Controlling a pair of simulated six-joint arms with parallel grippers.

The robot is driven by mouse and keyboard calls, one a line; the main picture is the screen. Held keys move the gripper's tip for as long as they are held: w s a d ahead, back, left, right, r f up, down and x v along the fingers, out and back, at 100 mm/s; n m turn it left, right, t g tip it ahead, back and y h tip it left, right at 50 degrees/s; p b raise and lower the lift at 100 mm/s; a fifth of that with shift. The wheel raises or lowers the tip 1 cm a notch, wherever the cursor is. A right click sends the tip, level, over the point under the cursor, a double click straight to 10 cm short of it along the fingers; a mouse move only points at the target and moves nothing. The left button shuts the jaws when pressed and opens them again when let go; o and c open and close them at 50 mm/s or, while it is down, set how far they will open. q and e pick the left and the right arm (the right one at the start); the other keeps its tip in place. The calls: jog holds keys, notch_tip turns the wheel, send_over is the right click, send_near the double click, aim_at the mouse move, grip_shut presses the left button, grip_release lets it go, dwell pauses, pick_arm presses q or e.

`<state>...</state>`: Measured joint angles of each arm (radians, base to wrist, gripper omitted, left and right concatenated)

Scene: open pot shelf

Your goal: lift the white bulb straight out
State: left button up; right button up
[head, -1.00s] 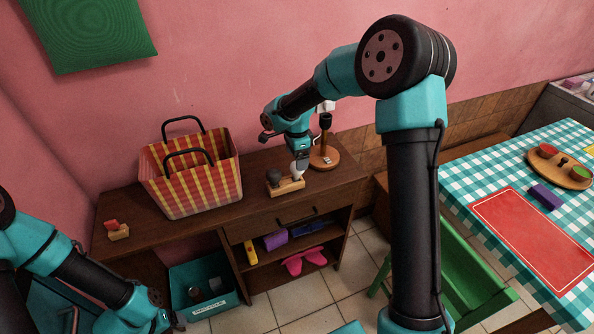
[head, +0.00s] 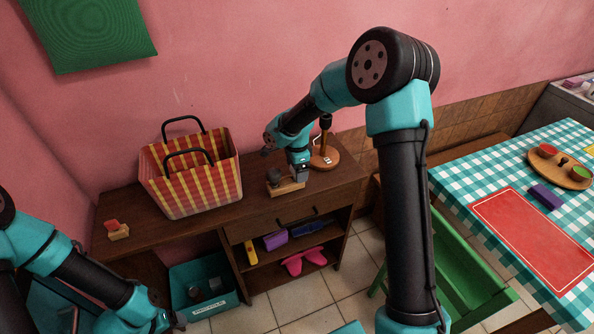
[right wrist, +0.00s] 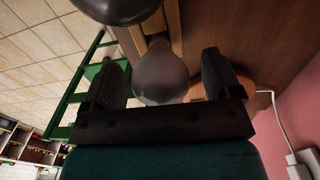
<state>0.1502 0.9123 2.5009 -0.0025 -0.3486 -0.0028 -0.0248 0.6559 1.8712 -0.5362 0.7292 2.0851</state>
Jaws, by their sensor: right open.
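The white bulb (right wrist: 160,75) looks greyish in the right wrist view, its narrow end in a wooden holder (right wrist: 155,18). In the head view the holder (head: 290,188) stands on the wooden desk, and my right gripper hides the bulb. My right gripper (right wrist: 163,62) is open, its fingers on either side of the bulb with gaps showing. The right gripper (head: 300,173) is low over the holder's right end in the head view. A dark bulb (head: 274,174) stands at the holder's left end. My left gripper (head: 172,318) is low at bottom left, its jaws unclear.
A lamp (head: 325,157) on a round wooden base stands just right of and behind the gripper. A striped basket (head: 190,180) stands left of the holder. The dark bulb (right wrist: 115,8) is close to the fingers. The desk front (head: 225,212) is clear.

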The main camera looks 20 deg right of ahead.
jog(key=c, duration=0.8)
jog(key=shift+r, duration=0.1)
jog(key=shift+r, duration=1.7)
jog(key=s+a, duration=0.3)
jog(key=s, duration=0.4)
jog(key=s+a+r, duration=0.1)
jog(key=s+a, duration=0.2)
jog(key=s, duration=0.4)
jog(key=shift+s+a+r, duration=0.25)
jog(key=shift+a, duration=0.1)
